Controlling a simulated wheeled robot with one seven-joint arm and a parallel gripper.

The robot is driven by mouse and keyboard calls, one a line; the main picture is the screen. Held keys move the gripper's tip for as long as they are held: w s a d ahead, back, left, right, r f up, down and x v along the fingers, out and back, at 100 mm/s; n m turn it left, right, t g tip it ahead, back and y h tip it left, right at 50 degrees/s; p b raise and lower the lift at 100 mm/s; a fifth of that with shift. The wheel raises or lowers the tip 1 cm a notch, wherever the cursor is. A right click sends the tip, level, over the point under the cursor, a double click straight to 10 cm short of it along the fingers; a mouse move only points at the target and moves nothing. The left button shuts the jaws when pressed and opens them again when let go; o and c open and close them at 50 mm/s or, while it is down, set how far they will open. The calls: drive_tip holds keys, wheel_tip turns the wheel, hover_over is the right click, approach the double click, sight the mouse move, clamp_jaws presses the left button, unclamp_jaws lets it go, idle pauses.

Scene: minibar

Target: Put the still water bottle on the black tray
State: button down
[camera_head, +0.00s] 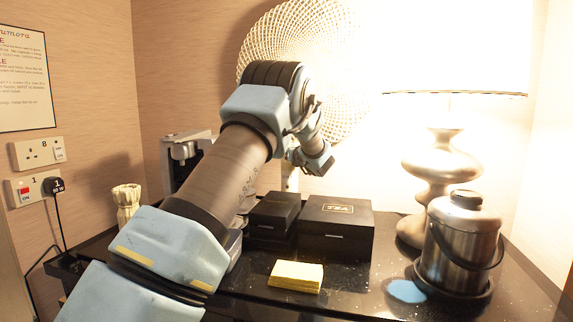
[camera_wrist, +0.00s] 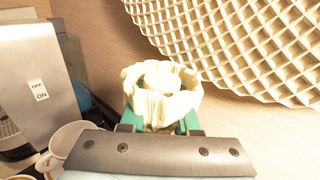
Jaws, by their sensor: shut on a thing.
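My gripper (camera_wrist: 160,122) shows in the wrist view with its teal fingers shut on a cream, ruffled-looking thing (camera_wrist: 160,92). I cannot tell whether this is the still water bottle, and its lower part is hidden by the gripper. In the head view my arm reaches over the counter towards the wall; the fingers cannot be made out there. No bottle can be clearly identified, and I cannot pick out the black tray with certainty on the dark counter.
A black TEA box (camera_head: 336,228) and a smaller black box (camera_head: 272,215) stand mid-counter. Yellow notes (camera_head: 295,276), a blue disc (camera_head: 407,291), a steel ice bucket (camera_head: 460,245) and a lamp (camera_head: 447,165) are nearby. A coffee machine (camera_wrist: 32,70) and white cup (camera_wrist: 66,140) are left of my gripper.

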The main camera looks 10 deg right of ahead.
sight(294, 170)
wheel_tip(294, 170, down, 5)
drive_tip(key=shift+p, duration=0.75)
drive_tip(key=shift+w+d+f+p, duration=0.15)
drive_tip(key=shift+f+p, duration=0.3)
drive_tip(key=shift+f, duration=0.2)
drive_tip(key=c, duration=0.6)
unclamp_jaws()
drive_tip(key=shift+f, duration=0.15)
drive_tip(key=shift+c, duration=0.2)
drive_tip(key=s+b, duration=0.1)
drive_tip(key=s, duration=0.3)
drive_tip(key=s+d+b, duration=0.1)
drive_tip(key=s, duration=0.3)
drive_tip(key=s+d+b, duration=0.1)
drive_tip(key=s+b, duration=0.1)
drive_tip(key=s, duration=0.2)
